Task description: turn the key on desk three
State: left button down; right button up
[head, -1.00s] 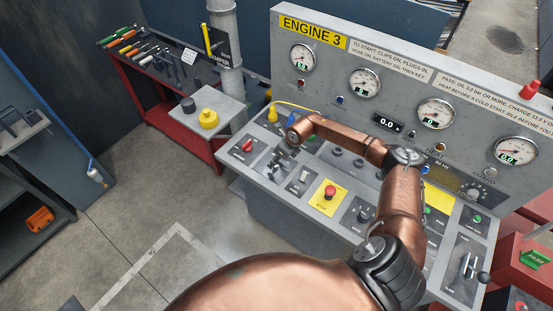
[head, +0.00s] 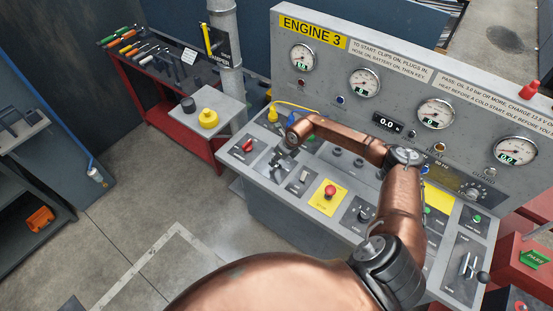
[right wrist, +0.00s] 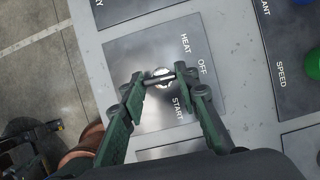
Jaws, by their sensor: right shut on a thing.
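Desk three is the grey console (head: 262,205) under the yellow ENGINE 3 sign (head: 312,33). In the right wrist view, the key (right wrist: 163,77) stands in a round switch on a dark plate (right wrist: 135,52) marked HEAT, OFF and START. My right gripper (right wrist: 165,80) has its green fingers closed on the key from both sides. In the head view this gripper (head: 281,160) is small and partly behind my own arm at the console's left part, and the key is too small to make out. My left gripper is out of view.
A red knob (head: 247,146) and a red stop button on yellow (head: 330,192) flank the key plate. Gauges such as the left one (head: 302,57) line the upright panel. A pedestal with a yellow button (head: 208,118) stands to the left. My right arm spans the desk.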

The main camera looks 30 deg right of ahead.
jog(key=shift+a+r+m+h+p, duration=0.1)
jog(key=shift+m+h+p, duration=0.25)
jog(key=shift+m, duration=0.55)
jog(key=shift+m+h, duration=0.25)
jog(key=shift+m, duration=0.55)
jog(key=shift+m+h, duration=0.3)
jog(key=shift+m, duration=0.4)
jog(key=shift+a+m+h, duration=0.1)
jog(key=shift+m+h, duration=0.5)
jog(key=shift+m, duration=0.8)
jog(key=o, duration=1.1)
jog(key=shift+o, duration=0.2)
